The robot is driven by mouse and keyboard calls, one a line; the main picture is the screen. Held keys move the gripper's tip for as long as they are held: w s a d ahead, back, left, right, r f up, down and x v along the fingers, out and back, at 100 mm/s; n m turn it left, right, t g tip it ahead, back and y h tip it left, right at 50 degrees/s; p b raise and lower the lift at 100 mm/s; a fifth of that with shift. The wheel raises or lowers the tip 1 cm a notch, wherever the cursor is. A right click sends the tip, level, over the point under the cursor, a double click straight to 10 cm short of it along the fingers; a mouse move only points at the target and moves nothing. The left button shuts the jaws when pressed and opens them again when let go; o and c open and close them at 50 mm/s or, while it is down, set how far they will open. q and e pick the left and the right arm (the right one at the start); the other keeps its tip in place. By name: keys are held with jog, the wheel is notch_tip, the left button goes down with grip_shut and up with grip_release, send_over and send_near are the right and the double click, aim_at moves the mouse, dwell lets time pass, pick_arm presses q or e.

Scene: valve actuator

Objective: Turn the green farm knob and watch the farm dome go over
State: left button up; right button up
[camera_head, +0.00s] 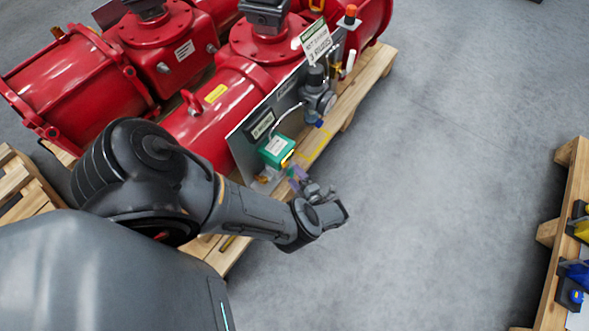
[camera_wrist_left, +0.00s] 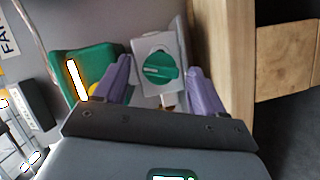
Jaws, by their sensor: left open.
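The green knob (camera_wrist_left: 160,68) sits on a light grey square plate in the left wrist view. A raised bar crosses its round face. My left gripper (camera_wrist_left: 158,76) is open, with one purple finger on each side of the knob; I cannot tell whether they touch it. In the head view, my left gripper (camera_head: 298,176) is beside the grey panel's lower end, next to a green box (camera_head: 277,150). The knob cannot be made out there. I cannot identify the farm dome for certain. My right gripper is not in view.
Red actuators (camera_head: 215,105) stand on a wooden pallet (camera_head: 372,75) with the grey panel (camera_head: 245,150). A grey regulator (camera_head: 318,98) and piping are further up the panel. Bare floor (camera_head: 430,180) lies to the right, then another pallet (camera_head: 562,235) with blue and yellow parts.

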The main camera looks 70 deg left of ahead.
pick_arm(q)
jog(key=shift+a, duration=0.15)
jog(key=shift+s, duration=0.1)
jog(key=shift+c, duration=1.1)
jog(key=c, duration=0.8)
jog(key=shift+c, duration=0.2)
